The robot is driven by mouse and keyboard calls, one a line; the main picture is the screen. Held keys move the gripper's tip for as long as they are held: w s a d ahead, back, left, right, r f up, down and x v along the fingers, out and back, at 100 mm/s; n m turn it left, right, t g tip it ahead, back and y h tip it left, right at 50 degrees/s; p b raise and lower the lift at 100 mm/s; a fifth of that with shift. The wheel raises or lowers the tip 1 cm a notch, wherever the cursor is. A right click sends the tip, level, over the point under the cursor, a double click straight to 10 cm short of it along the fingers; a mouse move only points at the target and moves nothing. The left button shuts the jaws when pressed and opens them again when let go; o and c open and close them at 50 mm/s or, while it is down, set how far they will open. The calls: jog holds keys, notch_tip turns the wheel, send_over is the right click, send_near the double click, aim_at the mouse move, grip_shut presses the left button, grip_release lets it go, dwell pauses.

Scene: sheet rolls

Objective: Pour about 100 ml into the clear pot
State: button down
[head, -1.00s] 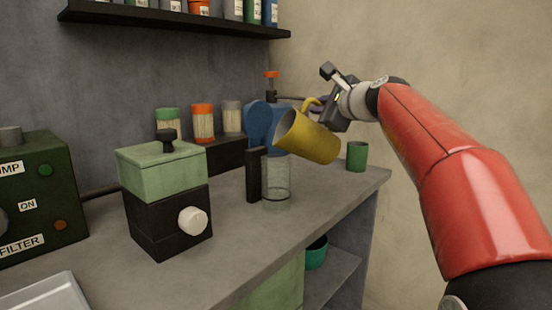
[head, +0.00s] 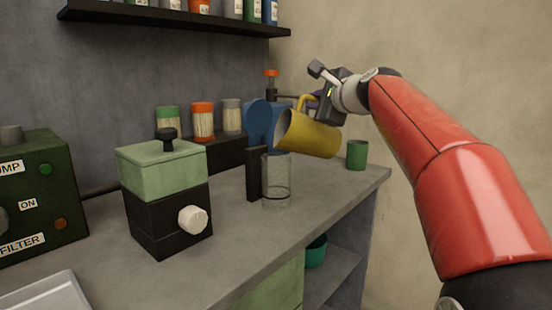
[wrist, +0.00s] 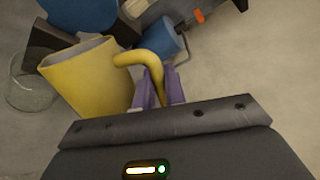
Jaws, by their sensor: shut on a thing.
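A yellow jug (head: 312,136) is tilted in the air, its mouth to the left and lower than before, above and just right of the clear pot. My gripper (head: 322,104) is shut on the jug's handle; in the wrist view the purple fingers (wrist: 158,88) close around the yellow handle of the jug (wrist: 90,78). In the wrist view the clear pot (wrist: 30,92) lies left of the jug, partly hidden. No stream of liquid shows, and the pot's liquid level cannot be told.
A green-and-black box with a white knob (head: 165,200) stands left of the pot. A blue item (head: 262,122) stands behind the jug. A green cup (head: 357,154) is near the counter's right end. Jars (head: 203,121) stand at the back. The counter front (head: 230,255) is clear.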

jog(key=shift+s+a+n, duration=0.15)
jog(key=shift+a+n, duration=0.2)
jog(key=shift+n, duration=0.05)
jog(key=shift+a+r, duration=0.1)
jog(key=shift+r, duration=0.1)
jog(key=shift+n, duration=0.3)
dwell(0.5)
jog(key=shift+s+a+r+n+h+p, duration=0.4)
jog(key=shift+a+r+n+p, duration=0.35)
jog(key=shift+p, duration=0.35)
dwell(1.2)
